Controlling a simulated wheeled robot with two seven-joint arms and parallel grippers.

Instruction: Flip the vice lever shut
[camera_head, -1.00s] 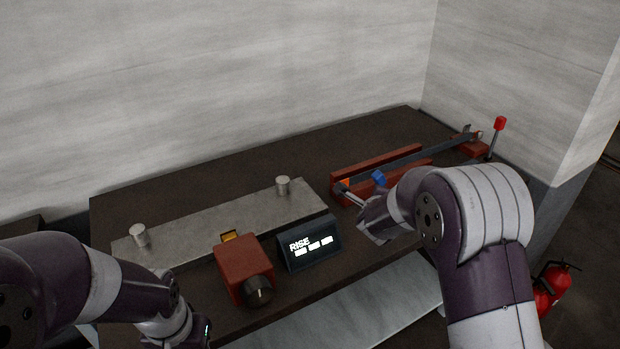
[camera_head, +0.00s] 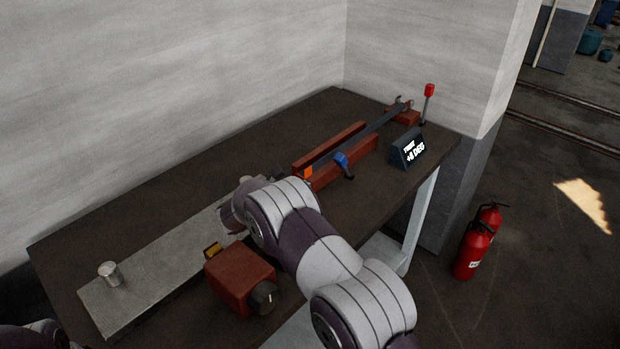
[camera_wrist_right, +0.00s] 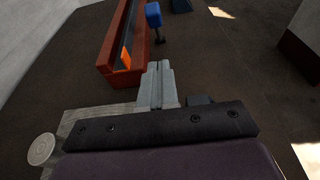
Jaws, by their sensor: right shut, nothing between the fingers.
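A lever with a red knob (camera_head: 429,90) stands nearly upright by a small red block (camera_head: 403,115) at the bench's far right end. A blue handle (camera_head: 342,159) on a dark stem sits beside the long red channel (camera_head: 330,150); it also shows in the right wrist view (camera_wrist_right: 153,14). I cannot tell which is the vice lever. My right gripper (camera_wrist_right: 157,70) is shut and empty, short of the channel's orange-marked near end and apart from both levers. In the head view my right arm hides its fingers. My left gripper is out of view.
A grey bar runs along the channel. A dark display (camera_head: 408,149) reading about +8 DEG stands at the bench's right edge. A metal plate (camera_head: 150,270) and red box with black knob (camera_head: 240,278) lie left. Fire extinguishers (camera_head: 474,250) stand on the floor.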

